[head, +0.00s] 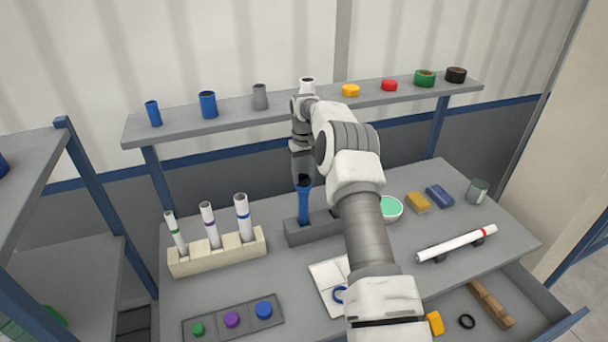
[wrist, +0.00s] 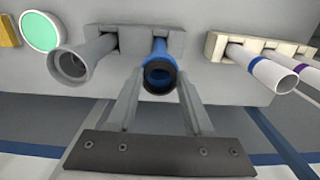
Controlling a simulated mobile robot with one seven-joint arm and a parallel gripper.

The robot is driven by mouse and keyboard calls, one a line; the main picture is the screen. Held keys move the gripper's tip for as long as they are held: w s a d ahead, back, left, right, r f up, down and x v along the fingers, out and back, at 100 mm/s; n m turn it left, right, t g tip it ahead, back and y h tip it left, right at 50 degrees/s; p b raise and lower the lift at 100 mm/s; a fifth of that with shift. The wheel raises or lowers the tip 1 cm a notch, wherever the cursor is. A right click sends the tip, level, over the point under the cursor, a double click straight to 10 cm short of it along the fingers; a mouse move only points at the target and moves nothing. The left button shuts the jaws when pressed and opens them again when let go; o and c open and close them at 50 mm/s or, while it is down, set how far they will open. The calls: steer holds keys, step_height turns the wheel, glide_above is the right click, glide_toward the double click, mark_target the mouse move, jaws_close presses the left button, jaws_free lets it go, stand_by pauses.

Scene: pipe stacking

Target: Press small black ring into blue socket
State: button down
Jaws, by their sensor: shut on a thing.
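The blue socket (head: 304,207) stands upright in a grey holder (head: 312,229); it also shows in the wrist view (wrist: 159,49), mouth toward the camera. The small black ring (wrist: 160,76) sits at the socket's mouth, and blue shows inside its opening. My gripper (wrist: 160,88) is shut on the ring, one finger at each side. In the head view my gripper (head: 303,178) is directly above the socket, and the ring shows only as a dark spot. I cannot tell how deep the ring sits.
A grey pipe (wrist: 73,65) stands beside the socket in the wrist view. A cream rack (head: 218,253) with white tubes is at the left. A green-filled bowl (head: 390,208) is to the right. A shelf (head: 300,108) with several pipes and caps runs behind. A drawer is open at front right.

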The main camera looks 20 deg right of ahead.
steer(key=shift+c, duration=1)
jaws_free()
steer(key=shift+o, duration=1)
steer(key=shift+r+p, duration=0.75)
steer(key=shift+r, duration=2.75)
steer(key=shift+c, duration=0.3)
